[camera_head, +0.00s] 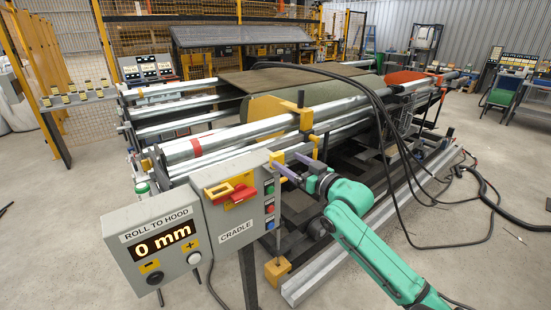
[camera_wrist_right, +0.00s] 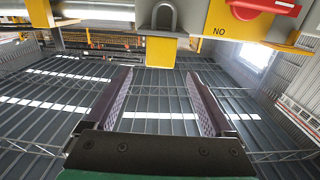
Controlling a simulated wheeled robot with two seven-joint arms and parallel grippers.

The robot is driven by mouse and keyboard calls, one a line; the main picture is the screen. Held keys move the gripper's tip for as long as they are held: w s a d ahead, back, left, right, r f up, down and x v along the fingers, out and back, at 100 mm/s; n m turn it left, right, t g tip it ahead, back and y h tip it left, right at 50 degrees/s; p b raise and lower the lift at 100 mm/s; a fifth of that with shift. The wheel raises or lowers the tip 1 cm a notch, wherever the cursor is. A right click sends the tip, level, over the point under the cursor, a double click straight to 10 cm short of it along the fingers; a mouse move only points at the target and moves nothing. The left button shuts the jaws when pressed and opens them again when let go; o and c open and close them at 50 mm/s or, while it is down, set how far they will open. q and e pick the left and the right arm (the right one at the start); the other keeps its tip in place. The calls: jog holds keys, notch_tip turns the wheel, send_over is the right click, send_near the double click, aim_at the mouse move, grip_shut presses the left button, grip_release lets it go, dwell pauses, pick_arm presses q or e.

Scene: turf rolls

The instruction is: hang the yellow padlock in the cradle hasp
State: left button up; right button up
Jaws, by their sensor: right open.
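The yellow padlock (camera_wrist_right: 160,52) shows in the right wrist view with its grey shackle up against the grey box above. It lies beyond the open fingertips, between their lines. In the head view a small yellow piece (camera_head: 277,157) by the top right of the cradle box appears to be this padlock. My right gripper (camera_head: 291,166) is open and empty beside the cradle box, and its two fingers show in the wrist view (camera_wrist_right: 157,80). The yellow cradle hasp (camera_head: 229,188) is on the box front by the red handle (camera_head: 247,193). My left gripper is not in view.
The grey cradle box (camera_head: 238,220) stands on a post beside the ROLL TO HOOD display (camera_head: 160,245), which reads 0 mm. Steel rollers (camera_head: 230,138) lie behind. Black cables (camera_head: 385,120) hang to the right. A yellow block (camera_head: 277,268) stands low by the rail.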

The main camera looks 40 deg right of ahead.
aim_at(280, 156)
jog(key=w+p, duration=0.2)
jog(key=w, duration=0.4)
jog(key=shift+w+d+p, duration=0.1)
jog(key=shift+w+p, duration=0.1)
jog(key=shift+p, duration=0.15)
jog(key=shift+s, duration=0.15)
jog(key=c, duration=0.9)
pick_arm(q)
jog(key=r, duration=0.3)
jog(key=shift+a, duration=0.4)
pick_arm(e)
grip_shut()
